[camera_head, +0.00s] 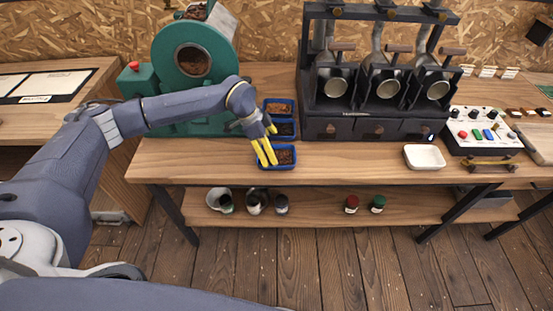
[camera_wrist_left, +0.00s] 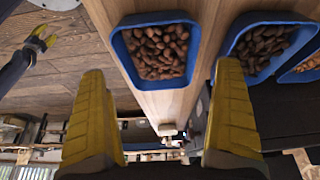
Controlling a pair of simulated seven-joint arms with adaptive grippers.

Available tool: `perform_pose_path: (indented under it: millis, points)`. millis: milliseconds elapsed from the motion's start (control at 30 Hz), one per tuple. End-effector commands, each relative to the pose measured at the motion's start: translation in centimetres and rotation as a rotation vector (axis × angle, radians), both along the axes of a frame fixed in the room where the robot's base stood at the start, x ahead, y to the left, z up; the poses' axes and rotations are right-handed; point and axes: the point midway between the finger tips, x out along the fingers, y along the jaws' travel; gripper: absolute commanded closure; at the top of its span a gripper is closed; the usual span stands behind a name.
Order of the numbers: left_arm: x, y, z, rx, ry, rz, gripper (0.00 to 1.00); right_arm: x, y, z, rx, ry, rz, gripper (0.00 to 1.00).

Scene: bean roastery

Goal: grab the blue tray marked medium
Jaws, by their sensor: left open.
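Three small blue trays of beans stand in a row beside the green roaster. The front tray (camera_head: 291,164) holds brown beans, the middle tray (camera_head: 293,137) darker ones, the back tray (camera_head: 292,117) lighter ones. No marking is readable on any tray. My left gripper (camera_head: 270,164) is open and empty, its yellow fingers over the left part of the front tray. In the left wrist view, the front tray (camera_wrist_left: 126,60) shows beyond and between the fingers; the middle tray (camera_wrist_left: 228,45) is to its right. My right gripper (camera_wrist_left: 41,39) appears small at upper left; its opening is unclear.
The green roaster (camera_head: 178,108) stands left of and behind the trays. A black machine (camera_head: 370,112) with several scoops stands to their right. A white dish (camera_head: 424,157) and a control box (camera_head: 483,130) are farther right. The wooden counter (camera_head: 345,165) right of the front tray is clear.

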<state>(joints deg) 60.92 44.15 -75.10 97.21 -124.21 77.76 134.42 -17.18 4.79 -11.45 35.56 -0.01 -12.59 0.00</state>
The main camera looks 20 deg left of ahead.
Motion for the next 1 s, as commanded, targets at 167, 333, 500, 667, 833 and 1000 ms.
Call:
perform_pose_path:
  millis: [167,333,500,667,833,1000]
  points:
    - [0.1,-0.6,-1.4,0.000,0.002,0.000,0.00,-0.1,0.0,0.0,0.000,0.001,0.000,0.56]
    - [0.3,-1.4,-3.3,0.000,0.001,0.001,0.00,-0.1,0.2,0.0,0.002,0.002,-0.001,0.56]
    - [0.5,-1.9,-4.5,0.000,0.001,0.001,0.00,-0.1,0.5,0.0,0.005,0.002,-0.002,0.56]
    - [0.5,-2.0,-4.8,0.000,0.000,0.001,0.00,-0.1,0.7,0.0,0.007,0.002,-0.002,0.56]
    - [0.5,-2.0,-4.8,0.000,0.000,0.001,0.02,-0.1,0.7,0.0,0.007,0.002,-0.002,0.56]
    - [0.5,-1.9,-4.8,0.000,0.000,0.001,0.22,-0.1,0.6,0.0,0.006,0.002,-0.002,0.56]
